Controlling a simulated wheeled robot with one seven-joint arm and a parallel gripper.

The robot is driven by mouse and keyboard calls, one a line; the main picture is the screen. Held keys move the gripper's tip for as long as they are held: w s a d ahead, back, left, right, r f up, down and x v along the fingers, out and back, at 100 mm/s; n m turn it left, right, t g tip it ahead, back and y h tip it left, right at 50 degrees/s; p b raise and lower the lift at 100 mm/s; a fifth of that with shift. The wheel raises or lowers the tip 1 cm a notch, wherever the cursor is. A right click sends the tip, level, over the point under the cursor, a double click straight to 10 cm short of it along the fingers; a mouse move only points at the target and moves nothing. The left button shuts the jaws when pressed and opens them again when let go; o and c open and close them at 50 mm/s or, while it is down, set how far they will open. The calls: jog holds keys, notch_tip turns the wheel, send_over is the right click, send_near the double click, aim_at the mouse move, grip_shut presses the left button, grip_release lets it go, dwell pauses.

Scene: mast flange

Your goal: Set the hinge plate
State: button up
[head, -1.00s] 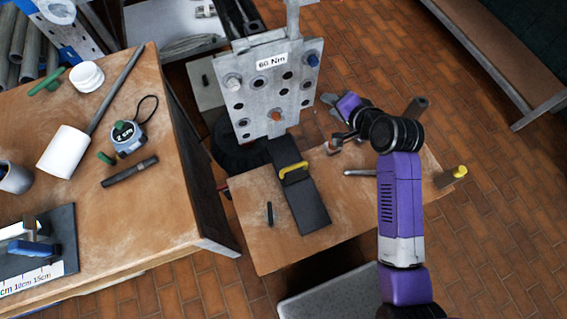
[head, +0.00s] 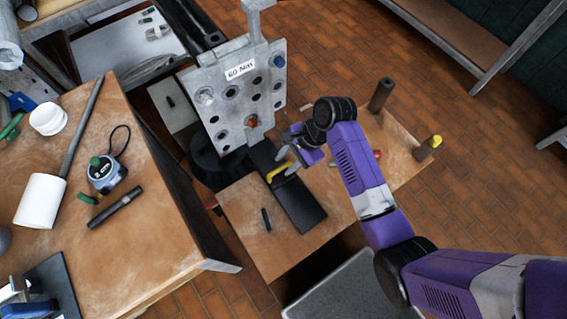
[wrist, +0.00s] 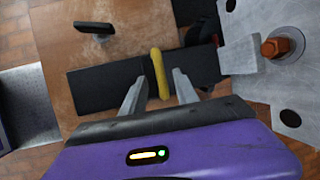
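A dark flat plate with a yellow handle, which I take as the hinge plate (head: 302,205), lies on the small wooden table. Its yellow handle (head: 281,171) stands up near the plate's middle. In the wrist view the plate (wrist: 98,88) runs across the picture and the handle (wrist: 158,72) stands between my fingers. My gripper (head: 288,157) is open close over the handle. Its grey fingers (wrist: 159,90) are on either side of the handle, and contact cannot be told. The grey flange plate marked 60 Nm (head: 236,92) stands upright behind, with several holes and an orange-brown bolt (head: 253,121).
A small dark bar (head: 266,219) lies left of the plate. A dark post (head: 381,94) and a yellow-topped peg (head: 429,147) stand at the small table's right. The larger bench (head: 165,215) at left holds a tape measure (head: 106,174) and a white cylinder (head: 40,201).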

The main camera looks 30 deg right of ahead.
jog(key=shift+x, duration=1)
jog(key=shift+d, duration=0.1)
jog(key=shift+c, duration=0.3)
grip_shut()
dwell(0.4)
